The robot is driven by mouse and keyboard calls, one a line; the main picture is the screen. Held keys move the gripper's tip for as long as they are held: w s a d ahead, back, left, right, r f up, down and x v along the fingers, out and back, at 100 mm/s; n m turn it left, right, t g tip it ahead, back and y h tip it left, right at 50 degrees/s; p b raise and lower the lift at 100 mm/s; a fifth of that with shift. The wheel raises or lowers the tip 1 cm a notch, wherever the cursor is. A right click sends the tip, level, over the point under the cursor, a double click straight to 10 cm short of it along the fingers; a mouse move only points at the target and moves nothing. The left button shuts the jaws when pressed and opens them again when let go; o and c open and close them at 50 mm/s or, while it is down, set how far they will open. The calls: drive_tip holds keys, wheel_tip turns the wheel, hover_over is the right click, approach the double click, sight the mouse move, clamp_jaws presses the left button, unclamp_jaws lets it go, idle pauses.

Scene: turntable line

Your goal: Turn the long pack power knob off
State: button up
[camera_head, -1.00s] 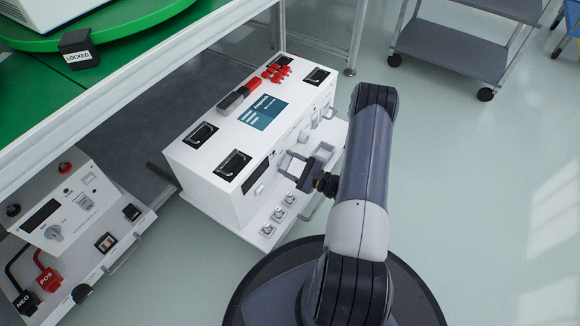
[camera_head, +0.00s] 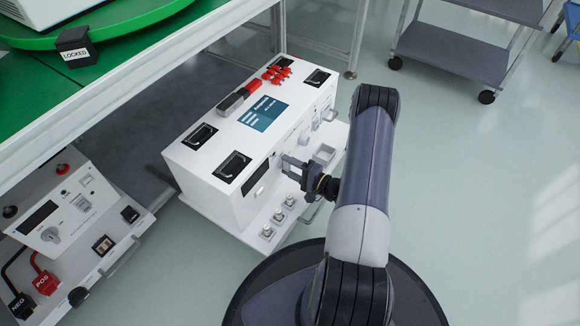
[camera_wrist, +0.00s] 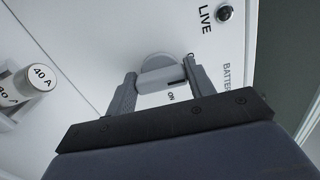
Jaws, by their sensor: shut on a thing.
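A grey knob (camera_wrist: 158,72) sits on a white panel in the wrist view, with a small "ON" label and a partly hidden label starting "BATTE" beside it. My gripper (camera_wrist: 163,84) is shut on the knob's bar, one finger on each side. In the head view my gripper (camera_head: 288,163) is at the front face of the white unit (camera_head: 205,182). The knob is hard to make out there behind the fingers. I cannot read in these views whether this unit is named the long pack.
Several switches (camera_head: 278,215) line the unit's lower ledge. A second control unit (camera_head: 75,215) stands at left. A cart (camera_head: 455,65) stands behind; floor at right is clear.

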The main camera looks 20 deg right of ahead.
drive_tip(key=shift+n, duration=0.3)
idle(0.4)
drive_tip(key=o, duration=1)
drive_tip(key=p+v, duration=0.3)
drive_tip(key=v, duration=0.7)
drive_tip(key=shift+s+d, duration=0.2)
drive_tip(key=shift+s, duration=0.2)
drive_tip(key=b+x, duration=0.3)
drive_tip(key=x, duration=0.8)
drive_tip(key=shift+d, duration=0.1)
